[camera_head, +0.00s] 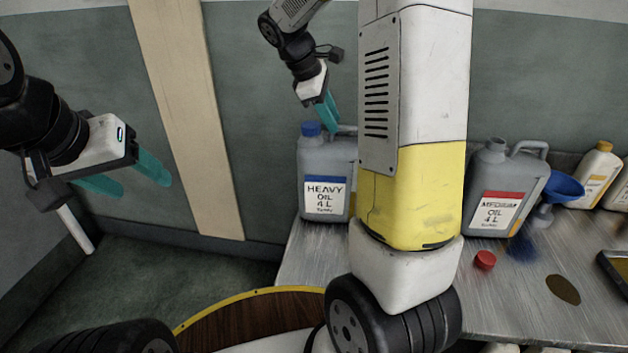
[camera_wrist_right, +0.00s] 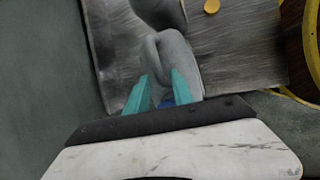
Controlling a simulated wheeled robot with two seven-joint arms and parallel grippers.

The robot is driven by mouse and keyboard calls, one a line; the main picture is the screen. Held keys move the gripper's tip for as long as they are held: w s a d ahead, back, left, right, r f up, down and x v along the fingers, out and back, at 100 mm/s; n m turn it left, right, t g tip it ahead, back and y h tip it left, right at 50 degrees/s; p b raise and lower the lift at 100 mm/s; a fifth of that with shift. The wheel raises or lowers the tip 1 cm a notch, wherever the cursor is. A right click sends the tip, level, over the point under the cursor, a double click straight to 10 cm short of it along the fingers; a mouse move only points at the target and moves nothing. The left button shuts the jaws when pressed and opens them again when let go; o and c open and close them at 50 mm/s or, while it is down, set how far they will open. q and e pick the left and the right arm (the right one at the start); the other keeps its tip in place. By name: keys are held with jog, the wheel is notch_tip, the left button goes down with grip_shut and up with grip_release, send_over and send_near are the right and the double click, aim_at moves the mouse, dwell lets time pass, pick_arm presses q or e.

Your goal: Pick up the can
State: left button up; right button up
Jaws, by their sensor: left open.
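A grey can labelled HEAVY OIL (camera_head: 325,185) with a blue cap stands upright at the left end of the metal table. My right gripper (camera_head: 331,122) points down just above this can, near the cap and handle. In the right wrist view the can's grey handle (camera_wrist_right: 158,52) lies beyond the teal fingers, which are apart, with blue showing between them. I cannot tell whether they touch it. A second grey can labelled MEDIUM OIL (camera_head: 500,195), uncapped, stands to the right. My left gripper (camera_head: 125,178) is open and empty at the left, away from the table.
A red cap (camera_head: 485,260) and a dark oil spot (camera_head: 563,289) are on the metal table (camera_head: 520,310). A blue funnel (camera_head: 562,188) and a white bottle (camera_head: 594,175) stand by the second can. My own arm blocks the view between the cans. A round wooden top (camera_head: 250,318) is in front.

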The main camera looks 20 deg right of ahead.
jog(key=x, duration=0.4)
jog(key=shift+d, duration=0.1)
grip_shut()
dwell(1.2)
jog(key=shift+w+r, duration=0.1)
jog(key=shift+r, duration=0.1)
